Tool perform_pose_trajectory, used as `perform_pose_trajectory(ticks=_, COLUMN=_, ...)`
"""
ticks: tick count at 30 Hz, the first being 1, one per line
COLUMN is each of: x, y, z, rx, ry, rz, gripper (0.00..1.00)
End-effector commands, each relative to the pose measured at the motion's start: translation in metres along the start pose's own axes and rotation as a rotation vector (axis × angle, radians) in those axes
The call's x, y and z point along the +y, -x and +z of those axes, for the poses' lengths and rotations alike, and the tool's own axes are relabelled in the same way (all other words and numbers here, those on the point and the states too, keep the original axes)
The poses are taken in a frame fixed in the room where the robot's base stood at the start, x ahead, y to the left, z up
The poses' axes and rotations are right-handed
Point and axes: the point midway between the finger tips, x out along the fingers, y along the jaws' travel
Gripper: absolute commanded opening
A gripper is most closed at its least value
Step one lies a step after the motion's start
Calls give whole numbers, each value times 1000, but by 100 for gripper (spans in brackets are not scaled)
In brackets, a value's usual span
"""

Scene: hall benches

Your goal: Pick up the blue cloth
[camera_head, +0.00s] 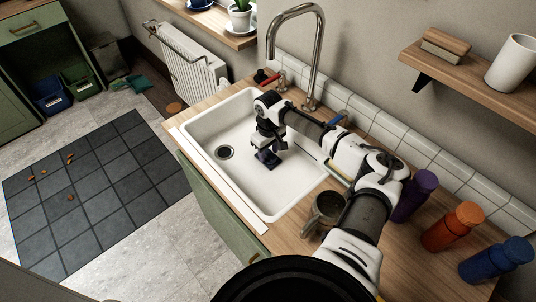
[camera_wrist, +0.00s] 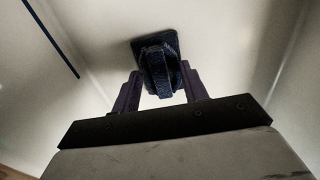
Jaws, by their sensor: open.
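The blue cloth (camera_head: 267,159) is a small, dark blue folded piece lying on the floor of the white sink (camera_head: 215,185), right of the drain. In the wrist view the blue cloth (camera_wrist: 156,50) has a raised fold in its middle, in line with the space between my fingers. My gripper (camera_head: 268,149) is inside the sink, pointing down just above the cloth. In the wrist view my gripper (camera_wrist: 159,92) is open, with one finger on each side of the cloth. I cannot tell whether the fingers touch it.
A tall tap (camera_head: 316,60) rises behind the sink. A wooden shelf (camera_head: 465,75) juts out above at right. The sink's left part is clear.

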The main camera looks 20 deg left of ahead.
Motion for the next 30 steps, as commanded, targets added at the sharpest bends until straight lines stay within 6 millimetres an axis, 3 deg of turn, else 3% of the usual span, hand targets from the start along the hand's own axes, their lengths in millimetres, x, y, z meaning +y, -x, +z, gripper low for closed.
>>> perform_pose_trajectory(ticks=7, x=0, y=-2, z=0, rx=0, ry=0, rz=0, gripper=42)
perform_pose_trajectory(ticks=17, x=0, y=-2, z=0, rx=0, ry=0, rz=0, gripper=0)
perform_pose_trajectory(ticks=30, x=0, y=6, z=-1, rx=2, ry=0, rz=-1, gripper=0)
